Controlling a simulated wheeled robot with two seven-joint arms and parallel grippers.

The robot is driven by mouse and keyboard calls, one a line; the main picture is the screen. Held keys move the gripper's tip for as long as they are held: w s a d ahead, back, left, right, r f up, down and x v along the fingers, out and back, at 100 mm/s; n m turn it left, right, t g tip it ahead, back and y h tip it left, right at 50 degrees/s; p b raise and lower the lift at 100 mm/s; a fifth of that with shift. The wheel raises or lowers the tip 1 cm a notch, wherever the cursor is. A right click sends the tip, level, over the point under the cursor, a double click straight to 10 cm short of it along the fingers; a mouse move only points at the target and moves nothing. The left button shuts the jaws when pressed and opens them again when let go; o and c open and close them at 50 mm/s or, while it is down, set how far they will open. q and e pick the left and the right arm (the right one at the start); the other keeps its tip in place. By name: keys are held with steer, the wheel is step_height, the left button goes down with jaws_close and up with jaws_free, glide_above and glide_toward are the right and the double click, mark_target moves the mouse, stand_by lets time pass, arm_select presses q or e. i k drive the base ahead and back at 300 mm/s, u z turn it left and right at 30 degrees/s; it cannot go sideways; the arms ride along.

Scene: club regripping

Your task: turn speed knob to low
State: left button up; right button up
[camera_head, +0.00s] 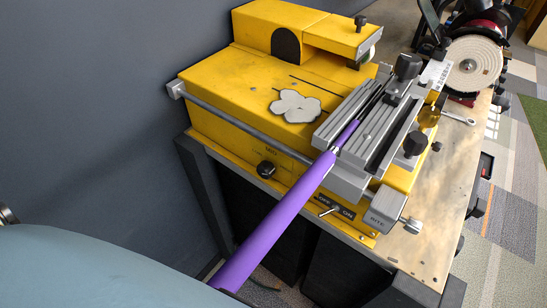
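A yellow machine (235,85) stands on a bench. The speed knob (266,170) is a small black round knob on its front panel. Small lettering sits just above the knob, too small to read surely, and I cannot tell which setting the knob points to. A toggle switch (328,211) with an OFF/ON plate is to its right. A club with a purple grip (268,228) lies in the machine's grey metal clamp (375,130) and slants down across the front, between knob and switch. Neither of my grippers is in view.
A bench grinder with a pale wheel (473,65) stands at the back right. A wrench (457,118) lies on the wooden bench top (425,235). A dark wall (90,90) is on the left. A rounded blue-grey surface fills the lower left.

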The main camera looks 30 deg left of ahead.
mark_target(266, 169)
steer(key=u, duration=0.35)
steer(key=k, duration=1.1)
steer(key=u, duration=1.4)
steer(key=i, duration=0.85)
steer(key=z, duration=0.5)
